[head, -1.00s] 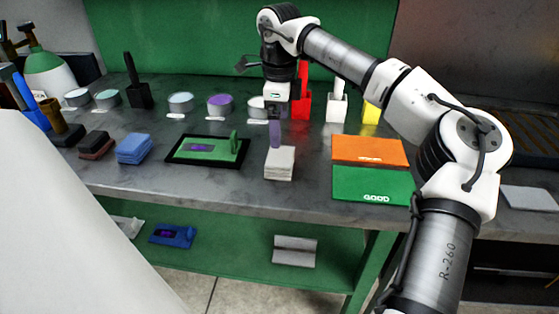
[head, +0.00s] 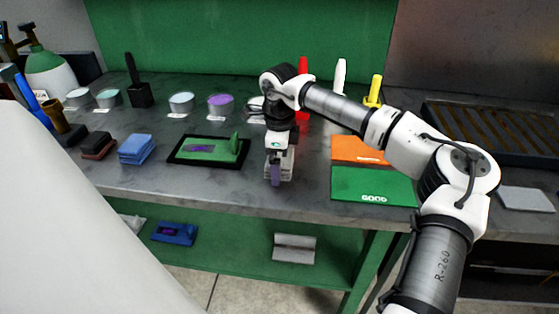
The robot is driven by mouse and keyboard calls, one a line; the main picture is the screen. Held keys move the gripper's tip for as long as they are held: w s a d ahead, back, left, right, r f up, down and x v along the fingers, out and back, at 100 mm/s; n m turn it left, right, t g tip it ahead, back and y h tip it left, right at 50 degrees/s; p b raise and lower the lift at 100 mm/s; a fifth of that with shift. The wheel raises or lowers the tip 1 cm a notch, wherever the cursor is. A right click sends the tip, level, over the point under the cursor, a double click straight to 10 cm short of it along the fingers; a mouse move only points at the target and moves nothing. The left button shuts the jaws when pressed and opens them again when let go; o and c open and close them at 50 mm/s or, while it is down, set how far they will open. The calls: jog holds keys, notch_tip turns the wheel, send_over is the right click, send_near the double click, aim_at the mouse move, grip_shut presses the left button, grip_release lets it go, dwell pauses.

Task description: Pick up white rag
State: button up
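The white rag is the folded, pale stack (head: 288,168) near the front of the grey bench, left of the green mat. My gripper (head: 276,174) is pointing down over it in the head view. One purple finger shows in front of the stack and covers part of it. The other finger is hidden, so I cannot tell the opening between them or whether the fingers touch the rag.
A black-framed tray (head: 172,161) with a green part lies left of the rag. A blue folded stack (head: 137,149) is farther left. Green (head: 350,187) and orange (head: 348,150) mats lie to the right. Cups and coloured holders line the back.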

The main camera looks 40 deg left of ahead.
jog(key=c, duration=0.9)
jog(key=shift+r, duration=0.1)
notch_tip(320, 180, up, 20)
jog(key=shift+f+b, duration=0.1)
jog(key=shift+b, duration=0.7)
jog(key=o, duration=0.4)
jog(key=c, duration=0.3)
